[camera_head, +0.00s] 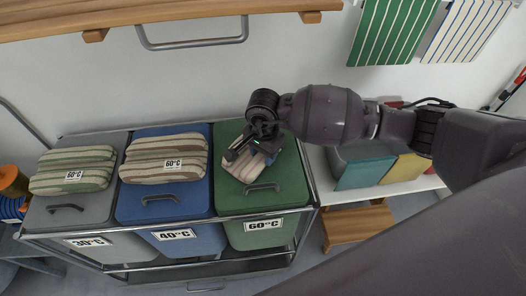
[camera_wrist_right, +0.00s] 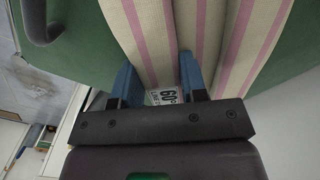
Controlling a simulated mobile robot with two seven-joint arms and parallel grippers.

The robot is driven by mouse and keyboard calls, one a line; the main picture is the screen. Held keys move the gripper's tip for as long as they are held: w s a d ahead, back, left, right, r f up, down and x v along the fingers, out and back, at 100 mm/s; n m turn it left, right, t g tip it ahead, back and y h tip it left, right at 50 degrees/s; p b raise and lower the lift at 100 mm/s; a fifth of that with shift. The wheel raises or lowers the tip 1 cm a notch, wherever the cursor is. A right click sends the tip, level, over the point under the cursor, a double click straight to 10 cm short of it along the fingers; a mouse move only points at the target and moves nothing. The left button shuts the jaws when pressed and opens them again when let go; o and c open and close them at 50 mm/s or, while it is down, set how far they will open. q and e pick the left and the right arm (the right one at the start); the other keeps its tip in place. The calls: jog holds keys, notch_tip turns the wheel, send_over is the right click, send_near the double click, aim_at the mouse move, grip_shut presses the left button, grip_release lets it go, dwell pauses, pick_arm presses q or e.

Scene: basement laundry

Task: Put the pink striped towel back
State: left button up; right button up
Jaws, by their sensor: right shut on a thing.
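The pink striped towel (camera_head: 242,168) is folded, cream with pink stripes, over the lid of the green bin (camera_head: 287,178). My right gripper (camera_head: 259,143) reaches in from the right above the bin and partly hides the towel. In the right wrist view the towel (camera_wrist_right: 215,28) fills the top middle. The blue fingers of my right gripper (camera_wrist_right: 160,78) are shut on a fold of it, with a 60 label (camera_wrist_right: 165,97) between them. I cannot tell if the towel rests fully on the lid. My left gripper is not in view.
A green-striped towel (camera_head: 75,162) lies on the grey bin (camera_head: 40,215). A brown-striped towel (camera_head: 164,148) lies on the blue bin (camera_head: 190,200). A metal rack (camera_head: 170,222) frames the bins. A wooden shelf (camera_head: 150,14) overhangs behind. Teal (camera_head: 365,173) and yellow (camera_head: 403,168) items stand right.

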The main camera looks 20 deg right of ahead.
jog(key=shift+r, duration=0.1)
jog(key=o, duration=1.2)
jog(key=shift+f, duration=0.2)
jog(key=shift+c, duration=0.2)
jog(key=shift+r, duration=0.65)
notch_tip(320, 180, up, 11)
jog(key=p, duration=0.2)
